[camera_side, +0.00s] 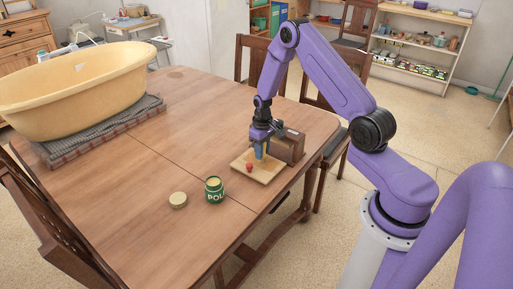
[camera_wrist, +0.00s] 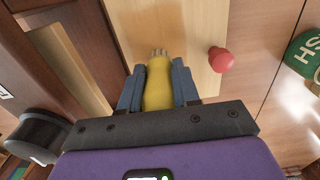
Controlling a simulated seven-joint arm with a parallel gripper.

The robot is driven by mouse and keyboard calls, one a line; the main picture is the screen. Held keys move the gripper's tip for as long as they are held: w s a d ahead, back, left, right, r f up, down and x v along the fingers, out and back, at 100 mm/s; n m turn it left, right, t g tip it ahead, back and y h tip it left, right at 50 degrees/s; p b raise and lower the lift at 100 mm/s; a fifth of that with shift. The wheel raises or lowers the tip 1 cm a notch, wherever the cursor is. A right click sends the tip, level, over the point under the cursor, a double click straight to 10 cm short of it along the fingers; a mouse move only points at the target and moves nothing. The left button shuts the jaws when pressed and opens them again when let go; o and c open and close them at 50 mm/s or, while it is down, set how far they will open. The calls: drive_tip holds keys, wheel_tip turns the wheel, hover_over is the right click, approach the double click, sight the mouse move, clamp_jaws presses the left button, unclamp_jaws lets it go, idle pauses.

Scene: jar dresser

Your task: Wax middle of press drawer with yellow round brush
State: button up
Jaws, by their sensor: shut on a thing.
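My gripper (camera_side: 260,150) is shut on the yellow round brush (camera_wrist: 158,84). The brush sits between the two blue-grey fingers in the wrist view, its pale bristles pointing at the light wood board. The press drawer (camera_side: 270,177) appears as a light wood panel with a red knob (camera_side: 249,167), in front of the brown press (camera_side: 291,146). The panel also shows in the wrist view (camera_wrist: 195,25), with the knob (camera_wrist: 221,60) to the right of the brush. The bristle tip is over the panel; I cannot tell whether it touches.
An open green polish jar (camera_side: 214,190) stands left of the drawer, with its round lid (camera_side: 178,200) lying beside it. A large yellow tub (camera_side: 75,88) on a grey mat fills the table's far left. The middle of the wooden table (camera_side: 160,150) is clear.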

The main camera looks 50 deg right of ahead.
drive_tip(key=shift+s, duration=2.65)
wheel_tip(320, 180, up, 8)
drive_tip(key=shift+w+a, duration=0.1)
